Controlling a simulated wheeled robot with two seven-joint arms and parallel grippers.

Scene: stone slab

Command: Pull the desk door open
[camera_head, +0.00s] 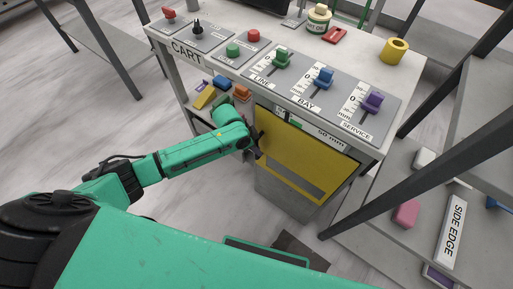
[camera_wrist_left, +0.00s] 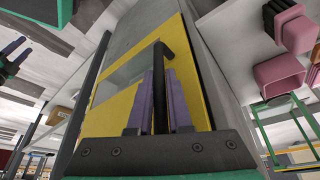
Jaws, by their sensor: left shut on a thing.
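The yellow desk door (camera_head: 300,155) is on the front of the desk, below the sloped control panel. It has a grey rectangular patch low on its face. In the left wrist view the door (camera_wrist_left: 110,118) fills the middle, with a black bar handle (camera_wrist_left: 163,58) standing out from it. My left gripper (camera_head: 258,142) is at the door's left side in the head view. In the wrist view its purple fingers (camera_wrist_left: 160,92) are shut on the handle. A dark line runs along one door edge; I cannot tell whether the door is ajar.
The control panel (camera_head: 335,88) carries coloured knobs and sliders. A yellow roll (camera_head: 394,51) stands on the desk top. Floor at the left is mostly clear.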

